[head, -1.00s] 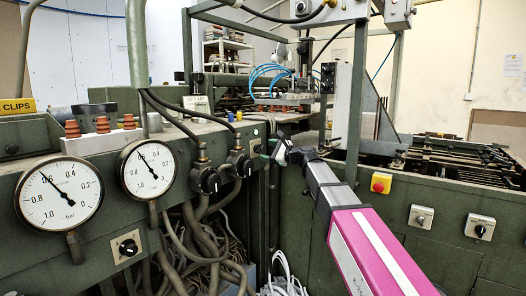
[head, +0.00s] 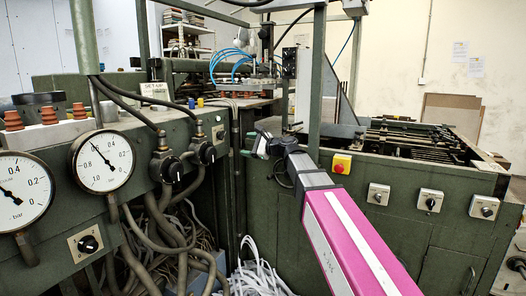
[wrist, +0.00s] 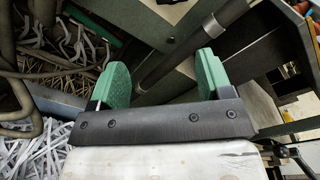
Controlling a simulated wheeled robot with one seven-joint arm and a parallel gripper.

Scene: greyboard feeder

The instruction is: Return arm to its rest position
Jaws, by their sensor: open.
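My gripper (head: 257,146) is at the end of my magenta and grey arm, in front of the green machine (head: 400,245) in the head view. It is small there and partly covered by my own arm. In the wrist view my gripper (wrist: 162,76) shows two green fingers spread wide apart. Nothing is between them. Behind the fingers lie a dark bar and green machine panels, and neither finger appears to hold anything.
Two pressure gauges (head: 103,161) and black knobs (head: 166,167) are on the left panel. Hoses hang below them. White paper shreds (head: 258,268) lie low in the middle. A yellow and red button (head: 342,163) and several switches line the right panel.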

